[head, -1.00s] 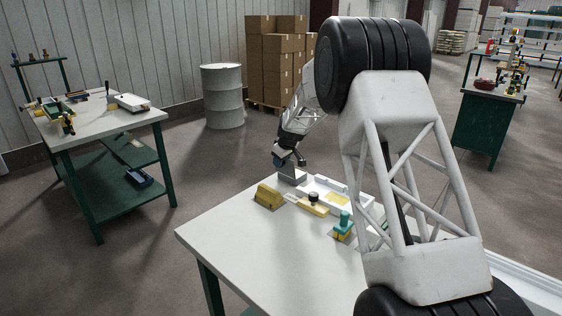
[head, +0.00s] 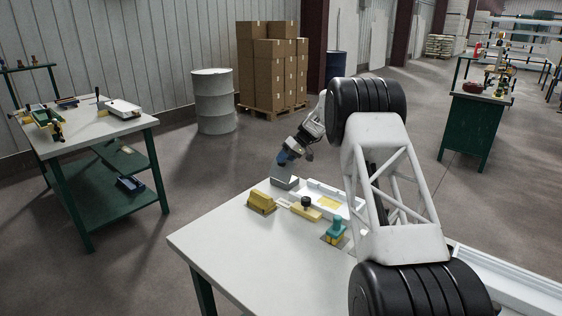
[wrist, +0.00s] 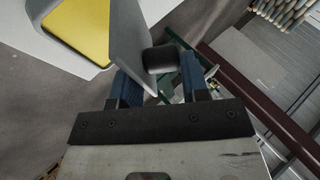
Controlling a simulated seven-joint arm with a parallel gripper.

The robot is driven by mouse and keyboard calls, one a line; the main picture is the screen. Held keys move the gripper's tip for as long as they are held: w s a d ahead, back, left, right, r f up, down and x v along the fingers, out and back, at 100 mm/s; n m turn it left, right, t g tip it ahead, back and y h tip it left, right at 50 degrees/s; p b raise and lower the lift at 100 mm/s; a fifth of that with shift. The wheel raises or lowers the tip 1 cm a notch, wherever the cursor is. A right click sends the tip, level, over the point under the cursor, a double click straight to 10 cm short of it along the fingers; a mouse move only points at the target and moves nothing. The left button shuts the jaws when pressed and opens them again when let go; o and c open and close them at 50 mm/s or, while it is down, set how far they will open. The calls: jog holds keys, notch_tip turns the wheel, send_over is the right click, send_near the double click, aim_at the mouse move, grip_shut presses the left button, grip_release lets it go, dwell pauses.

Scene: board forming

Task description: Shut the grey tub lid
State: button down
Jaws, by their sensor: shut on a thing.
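The grey tub (head: 285,183) sits at the far left edge of the white table in the head view. In the wrist view its grey rim (wrist: 48,38) surrounds a yellow inside. The grey lid (wrist: 135,42) stands raised at an angle beside the yellow opening, so the tub is open. A dark block (wrist: 160,58), seemingly the lid's handle, sits against the lid. My gripper (wrist: 157,75) has its blue fingers on either side of this block and is shut on it. In the head view my gripper (head: 290,158) is small, just above the tub; the contact is not clear there.
A yellow block (head: 261,202), a yellow piece with a black knob (head: 305,208), a white tray (head: 350,208) and a teal-handled tool (head: 336,230) stand close to the tub. The table's near left part (head: 235,245) is clear. My arm covers its right side.

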jog(key=shift+w+d+f+m+g+y, duration=0.3)
jog(key=shift+w+d+f+g+y, duration=0.45)
jog(key=shift+y, duration=0.25)
jog(key=shift+w+d+f+m+g+y, duration=0.2)
jog(key=shift+w+d+f+g+y, duration=0.1)
jog(key=shift+f+g+y, duration=0.25)
jog(key=shift+w+d+f+m+g+y, duration=0.2)
jog(key=shift+d+f+g+y, duration=0.1)
jog(key=shift+y, duration=0.35)
jog(key=shift+w+d+f+g+y, duration=0.15)
jog(key=shift+f+g+y, duration=0.15)
jog(key=shift+f+y, duration=0.1)
jog(key=shift+w+d+f+g+y, duration=0.1)
jog(key=shift+w+f+g+y, duration=0.05)
jog(key=shift+f+g+y, duration=0.2)
jog(key=c, duration=1.9)
grip_release()
jog(key=shift+w+d+f+m, duration=0.15)
jog(key=shift+f+m, duration=0.15)
jog(key=shift+f, duration=0.2)
jog(key=shift+o, duration=0.2)
jog(key=shift+f, duration=0.15)
jog(key=o, duration=1)
jog(key=shift+c, duration=0.2)
jog(key=v, duration=0.8)
jog(key=shift+r, duration=0.2)
